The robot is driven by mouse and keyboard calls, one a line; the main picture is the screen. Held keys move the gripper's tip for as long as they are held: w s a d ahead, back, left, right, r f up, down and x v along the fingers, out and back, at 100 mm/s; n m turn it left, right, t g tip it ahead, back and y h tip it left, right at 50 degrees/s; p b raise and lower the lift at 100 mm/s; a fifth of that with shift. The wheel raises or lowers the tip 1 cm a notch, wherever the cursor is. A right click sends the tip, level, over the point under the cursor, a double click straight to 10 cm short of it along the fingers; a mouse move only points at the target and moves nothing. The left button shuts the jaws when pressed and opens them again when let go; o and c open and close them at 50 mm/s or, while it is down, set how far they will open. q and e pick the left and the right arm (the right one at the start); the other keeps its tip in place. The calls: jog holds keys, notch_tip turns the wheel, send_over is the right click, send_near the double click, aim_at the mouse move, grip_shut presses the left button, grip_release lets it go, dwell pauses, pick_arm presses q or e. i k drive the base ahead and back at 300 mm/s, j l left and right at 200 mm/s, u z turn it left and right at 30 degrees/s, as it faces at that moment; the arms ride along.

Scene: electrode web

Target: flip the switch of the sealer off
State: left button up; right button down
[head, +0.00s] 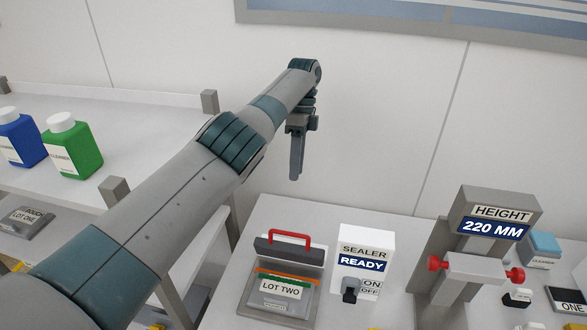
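The sealer (366,240) is a white box at the lower middle of the head view, with a blue display reading READY. Its black switch (350,291) is on the front, left of the ON and OFF labels. I cannot tell clearly which label the lever points to. My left gripper (296,172) hangs with its fingers pointing down, above and to the left of the sealer, apart from it. Its fingers appear edge-on, so the gap between them cannot be judged. Nothing shows held in it. My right gripper is out of view.
Left of the sealer is a unit with a red handle (289,236) and a LOT TWO pouch (284,290). A HEIGHT 220 MM post (496,212) with red knobs stands right. Blue (20,142) and green (76,150) bottles stand on the left shelf.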

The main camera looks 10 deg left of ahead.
aim_at(350, 298)
jog(key=k, duration=1.5)
